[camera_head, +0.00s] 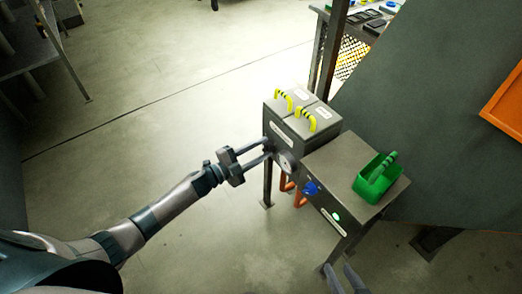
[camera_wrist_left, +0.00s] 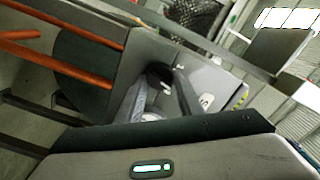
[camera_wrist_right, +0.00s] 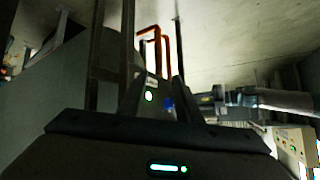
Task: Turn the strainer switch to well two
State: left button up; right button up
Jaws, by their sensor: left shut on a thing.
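The grey machine (camera_head: 318,160) stands at centre right in the head view. My left gripper (camera_head: 268,149) reaches its front from the left, at the base of the box with two yellow-and-black handles. In the left wrist view, the fingers of my left gripper (camera_wrist_left: 156,98) close on a small black knob, which I take to be the strainer switch (camera_wrist_left: 158,74). The fingers hide part of it, and I cannot read its setting. My right gripper (camera_head: 345,278) is low in front of the machine, open and empty; its spread fingers also show in the right wrist view (camera_wrist_right: 158,100).
A round gauge (camera_head: 286,162), a blue knob (camera_head: 311,188) and a lit green button (camera_head: 336,217) are on the machine's front. Orange pipes (camera_head: 288,185) run below.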

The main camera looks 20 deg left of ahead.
pick_arm(q)
jog(key=m+b, duration=0.1)
jog(key=m, duration=0.4)
jog(key=shift+f+b, duration=0.15)
jog(key=shift+b, duration=0.15)
jog(key=shift+s+m, duration=0.1)
jog(key=shift+m, duration=0.7)
pick_arm(e)
jog(key=w+a+r+t+y, duration=0.1)
jog(key=w+a+r+t, duration=0.1)
jog(key=r, duration=0.4)
jog(key=shift+w+a+r+t+y, duration=0.35)
jog(key=shift+w+t, duration=0.55)
jog(key=shift+t, duration=0.4)
pick_arm(q)
jog(key=o, duration=1)
jog(key=v, duration=1.7)
jog(key=shift+s+a, duration=0.15)
pick_arm(e)
jog(key=f, duration=0.1)
jog(key=g, duration=0.1)
jog(key=s+d+f+h, duration=0.1)
jog(key=shift+f+g, duration=0.3)
jog(key=shift+f, duration=0.05)
